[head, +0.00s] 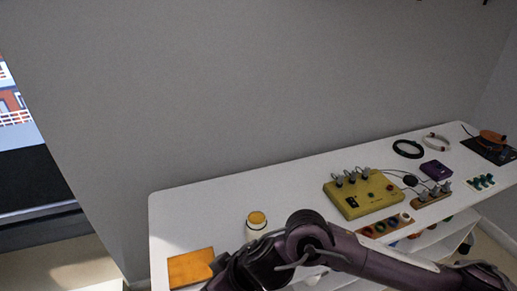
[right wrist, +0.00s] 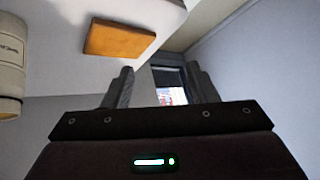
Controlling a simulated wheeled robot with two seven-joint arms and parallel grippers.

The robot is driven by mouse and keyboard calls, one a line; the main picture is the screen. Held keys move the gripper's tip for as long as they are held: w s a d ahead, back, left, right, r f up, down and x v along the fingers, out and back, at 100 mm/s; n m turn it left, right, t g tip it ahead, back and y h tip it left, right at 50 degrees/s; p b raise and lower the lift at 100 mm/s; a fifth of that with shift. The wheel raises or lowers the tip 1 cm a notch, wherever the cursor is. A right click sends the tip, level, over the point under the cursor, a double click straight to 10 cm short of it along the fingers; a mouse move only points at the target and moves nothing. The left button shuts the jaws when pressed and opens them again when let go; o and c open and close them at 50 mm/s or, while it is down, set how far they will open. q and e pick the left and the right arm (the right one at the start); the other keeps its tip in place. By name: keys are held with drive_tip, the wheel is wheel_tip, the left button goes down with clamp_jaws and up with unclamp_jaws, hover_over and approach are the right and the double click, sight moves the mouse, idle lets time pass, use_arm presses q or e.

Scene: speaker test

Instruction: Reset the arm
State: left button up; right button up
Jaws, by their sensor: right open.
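My right arm (head: 375,262) comes in from the lower right of the head view and bends across the front of the white table (head: 185,215). Its far end reaches down to the left, near the bottom edge, where the fingers are hard to make out. In the right wrist view my right gripper (right wrist: 162,88) is open, with its two fingers apart and nothing between them. My left gripper is not in view.
An orange block (head: 190,267) and a white bottle with a yellow top (head: 256,221) stand close to the arm. A yellow-green box with knobs (head: 363,193), a purple box (head: 435,169) and other small parts fill the right side. The table's back left is clear.

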wheel_tip(320, 180, up, 7)
drive_tip(key=a+m+t+y, duration=0.1)
drive_tip(key=a+t+y, duration=0.1)
drive_tip(key=a+t, duration=0.15)
drive_tip(key=w+d+m+t+h, duration=0.3)
drive_tip(key=w+d+m, duration=0.1)
drive_tip(key=d, duration=0.7)
drive_tip(key=s+d+f+m+g+h, duration=0.1)
drive_tip(key=s+d+f+g+h, duration=0.1)
drive_tip(key=s+d+f, duration=0.35)
drive_tip(key=s+d+f+m+g+h, duration=0.2)
drive_tip(key=s+d, duration=0.1)
drive_tip(key=d, duration=0.6)
drive_tip(key=s+d+f+m+g+h, duration=0.15)
drive_tip(key=s+d+f, duration=0.25)
drive_tip(key=d, duration=0.4)
wheel_tip(320, 180, down, 28)
drive_tip(key=g, duration=0.1)
drive_tip(key=s+d+f+g+h, duration=0.1)
drive_tip(key=s+d+f, duration=0.1)
drive_tip(key=s+f, duration=1.8)
drive_tip(key=shift+s+d+f+n, duration=0.2)
drive_tip(key=shift+s+d+n, duration=0.1)
drive_tip(key=shift+d+n, duration=0.15)
